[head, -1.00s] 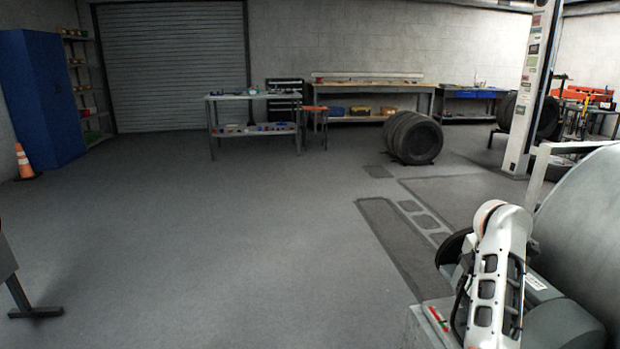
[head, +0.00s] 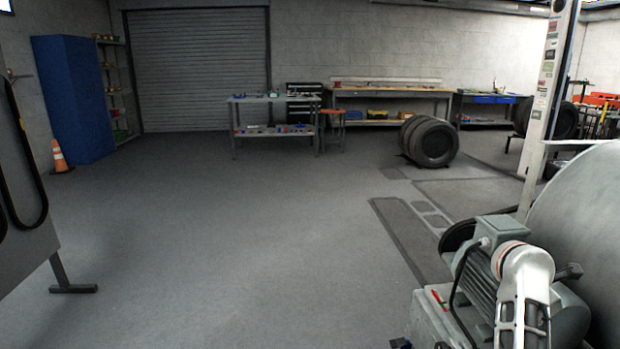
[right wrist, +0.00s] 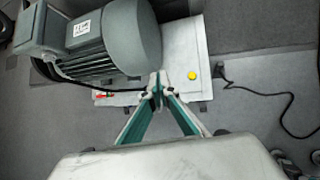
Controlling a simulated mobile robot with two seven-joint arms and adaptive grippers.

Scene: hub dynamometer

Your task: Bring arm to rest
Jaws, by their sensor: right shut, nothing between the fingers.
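My right arm (head: 523,285) is in the lower right of the head view, in front of a grey electric motor (head: 480,272). Its gripper is hidden in the head view. In the right wrist view my right gripper (right wrist: 156,88) is shut and empty, its fingertips together. It points down over the edge of the light base plate (right wrist: 192,55) that carries the motor (right wrist: 112,42). I cannot tell its height above the plate. My left gripper is in no view.
A large grey drum (head: 585,215) stands at the right, close to my right arm. A grey panel on a stand (head: 25,215) is at the left edge. A cable (right wrist: 265,95) lies on the floor beside the plate. The floor (head: 230,230) in the middle is clear.

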